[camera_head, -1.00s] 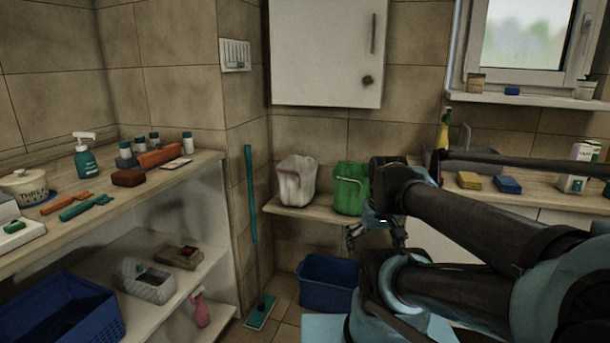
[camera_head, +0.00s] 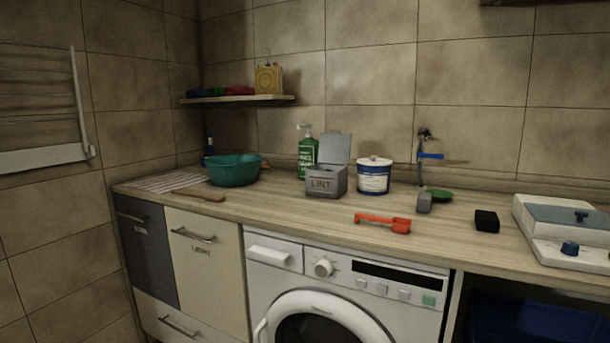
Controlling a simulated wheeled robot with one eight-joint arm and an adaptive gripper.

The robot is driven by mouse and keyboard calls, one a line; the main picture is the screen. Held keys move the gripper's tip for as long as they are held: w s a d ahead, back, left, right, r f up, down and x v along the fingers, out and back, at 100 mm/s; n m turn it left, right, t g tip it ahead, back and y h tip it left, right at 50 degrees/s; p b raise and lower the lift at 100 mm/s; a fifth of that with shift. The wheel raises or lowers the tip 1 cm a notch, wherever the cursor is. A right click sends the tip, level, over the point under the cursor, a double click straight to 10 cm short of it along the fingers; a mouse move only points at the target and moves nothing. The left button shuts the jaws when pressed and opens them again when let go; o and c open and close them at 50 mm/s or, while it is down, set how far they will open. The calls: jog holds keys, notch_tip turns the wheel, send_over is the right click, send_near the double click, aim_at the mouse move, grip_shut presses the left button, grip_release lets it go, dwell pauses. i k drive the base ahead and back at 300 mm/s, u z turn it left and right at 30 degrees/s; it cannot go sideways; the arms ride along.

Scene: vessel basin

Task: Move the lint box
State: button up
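The lint box (camera_head: 326,182) is a small grey box with "LINT" on its front. It stands upright on the wooden counter (camera_head: 290,216), above the washing machine, with its grey lid (camera_head: 335,149) raised at the back. Its inside is mostly hidden by the viewing angle. My gripper is not in view.
A green bottle (camera_head: 307,155) stands close behind the box, and a white-and-blue tub (camera_head: 373,177) to its right. A teal basin (camera_head: 235,170) is to the left. A red-orange tool (camera_head: 383,222) lies front right. Below is the washing machine (camera_head: 345,285). Bare counter lies before the box.

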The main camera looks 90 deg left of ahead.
aim_at(319, 183)
jog(key=u, duration=3.3)
jog(key=k, duration=0.65)
jog(key=u, duration=0.65)
jog(key=i, duration=0.75)
jog(key=u, duration=0.75)
jog(key=i, duration=1.05)
jog(key=z, duration=0.25)
